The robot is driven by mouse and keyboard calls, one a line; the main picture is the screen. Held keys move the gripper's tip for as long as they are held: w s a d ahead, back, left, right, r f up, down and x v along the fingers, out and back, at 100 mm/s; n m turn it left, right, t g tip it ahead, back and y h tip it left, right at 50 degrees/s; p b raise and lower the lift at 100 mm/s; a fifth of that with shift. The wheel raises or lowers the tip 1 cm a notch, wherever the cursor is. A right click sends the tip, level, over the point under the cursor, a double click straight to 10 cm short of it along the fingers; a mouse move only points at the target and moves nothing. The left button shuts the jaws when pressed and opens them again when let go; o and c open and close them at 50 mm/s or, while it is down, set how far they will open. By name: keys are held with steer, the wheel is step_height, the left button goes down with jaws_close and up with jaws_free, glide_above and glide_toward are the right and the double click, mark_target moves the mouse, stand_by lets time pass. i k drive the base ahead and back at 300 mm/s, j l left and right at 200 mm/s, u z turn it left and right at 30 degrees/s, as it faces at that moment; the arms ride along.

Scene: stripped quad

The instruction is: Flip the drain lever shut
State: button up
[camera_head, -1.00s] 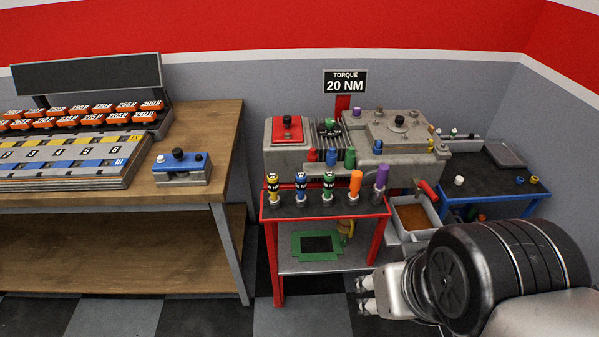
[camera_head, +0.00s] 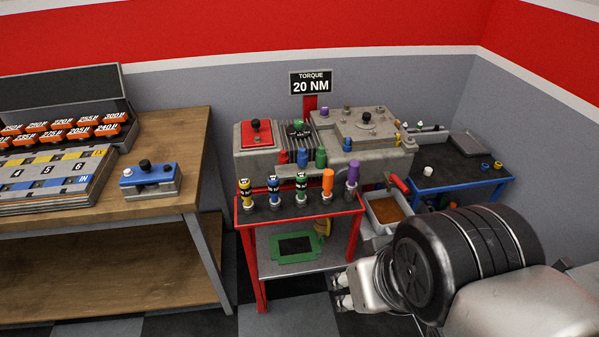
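The drain lever appears to be the small red handle (camera_head: 398,183) on the right side of the grey engine block (camera_head: 362,160), just above a grey pan (camera_head: 373,228) of brown fluid. It slants down to the right; whether it is open or shut is too small to tell. My gripper (camera_head: 340,291) is low in the picture, in front of the red cart's lower right side, below and left of the lever and well apart from it. My dark wrist and arm fill the lower right.
A red cart (camera_head: 262,212) holds several coloured tools upright in front of the engine, and a green-framed tray (camera_head: 280,258) lies on its lower shelf. A blue-framed table (camera_head: 455,182) stands right. A wooden bench (camera_head: 190,120) stands left. Dark and grey floor shows in front.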

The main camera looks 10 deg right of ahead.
mark_target(392, 178)
steer(key=i+l+z, duration=0.1)
steer(key=i+l, duration=0.65)
steer(key=i, duration=0.1)
